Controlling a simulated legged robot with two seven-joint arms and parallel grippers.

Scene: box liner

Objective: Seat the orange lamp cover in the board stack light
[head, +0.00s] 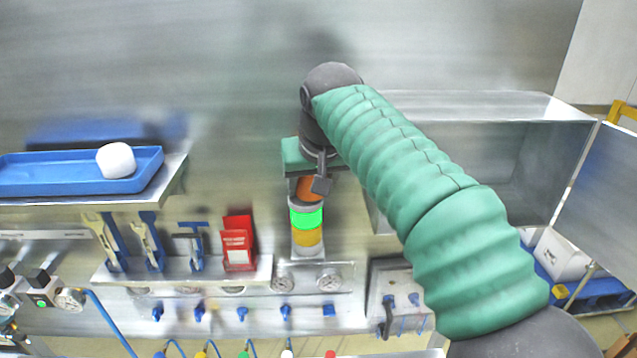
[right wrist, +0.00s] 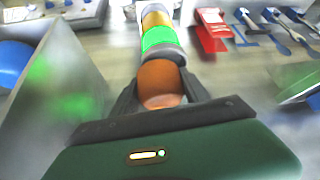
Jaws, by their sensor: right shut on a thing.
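The stack light (head: 307,236) stands upright on the board in the middle of the head view, with a lit green section above a yellow one and a grey section on top. The orange lamp cover (head: 308,188) is just above it, partly hidden by my right gripper (head: 320,180). In the right wrist view my right gripper (right wrist: 160,98) is shut on the orange lamp cover (right wrist: 160,80). The cover's far end lines up with the grey end of the stack light (right wrist: 158,42); I cannot tell whether they touch. My left gripper is not in view.
A shelf with a blue tray (head: 60,174) and a white object (head: 116,160) is at the left. Tools and a red holder (head: 238,243) sit left of the stack light. An open metal cabinet (head: 500,150) is at the right. Gauges (head: 283,284) lie below.

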